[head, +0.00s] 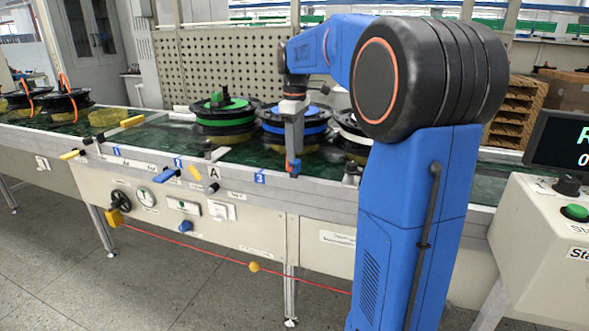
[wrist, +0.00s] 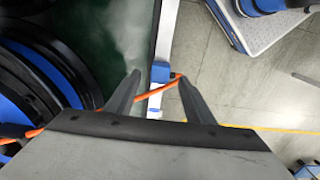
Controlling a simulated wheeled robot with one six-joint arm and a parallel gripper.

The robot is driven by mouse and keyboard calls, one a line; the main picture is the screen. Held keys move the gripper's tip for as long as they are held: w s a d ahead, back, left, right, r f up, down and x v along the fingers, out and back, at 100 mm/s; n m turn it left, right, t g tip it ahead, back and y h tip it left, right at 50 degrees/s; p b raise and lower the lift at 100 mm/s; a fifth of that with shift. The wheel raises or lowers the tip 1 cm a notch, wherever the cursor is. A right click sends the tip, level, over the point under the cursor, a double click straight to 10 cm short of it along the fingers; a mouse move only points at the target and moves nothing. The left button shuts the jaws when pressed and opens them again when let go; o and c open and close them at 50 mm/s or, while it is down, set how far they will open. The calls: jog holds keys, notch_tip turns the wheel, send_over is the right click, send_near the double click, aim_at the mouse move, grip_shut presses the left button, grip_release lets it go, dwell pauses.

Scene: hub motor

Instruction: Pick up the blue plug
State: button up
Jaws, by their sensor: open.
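The blue plug (head: 295,164) is a small blue piece with orange beside it, at the front edge of the green-topped bench (head: 140,140). In the wrist view a small blue patch, apparently the plug (wrist: 160,72), shows over the pale bench rail, with an orange cable running from it. My gripper (head: 292,150) points down at this edge, right at the plug. In the wrist view my gripper (wrist: 159,80) is open, its two dark fingers on either side of the cable. I cannot tell whether a finger touches the plug.
A blue-ringed hub motor (head: 293,122) stands just behind my gripper. A green-ringed motor (head: 222,115) is to its left, a white-ringed one (head: 352,135) to its right. A console with a green button (head: 576,211) stands at right.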

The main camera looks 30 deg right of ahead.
aim_at(294, 169)
jog(key=shift+a+f, duration=0.1)
jog(key=shift+f, duration=1.65)
jog(key=c, duration=1.1)
jog(key=shift+r, duration=0.1)
